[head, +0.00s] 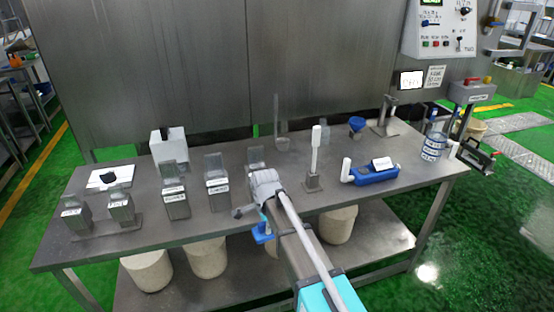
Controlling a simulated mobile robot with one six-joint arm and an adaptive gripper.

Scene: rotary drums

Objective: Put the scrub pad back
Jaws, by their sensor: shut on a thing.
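My gripper (243,211) is over the front edge of the steel table (330,205), near the middle. It is small in the picture and partly hidden by my wrist. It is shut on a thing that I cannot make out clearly. A blue piece (262,233) shows just below my wrist, in front of the table edge. It may be the scrub pad, but I cannot tell for sure. No other scrub pad can be made out on the table.
Clear-fronted holders (217,183) stand on the left half. Pale drums (205,258) stand below. Bare tabletop shows at front right.

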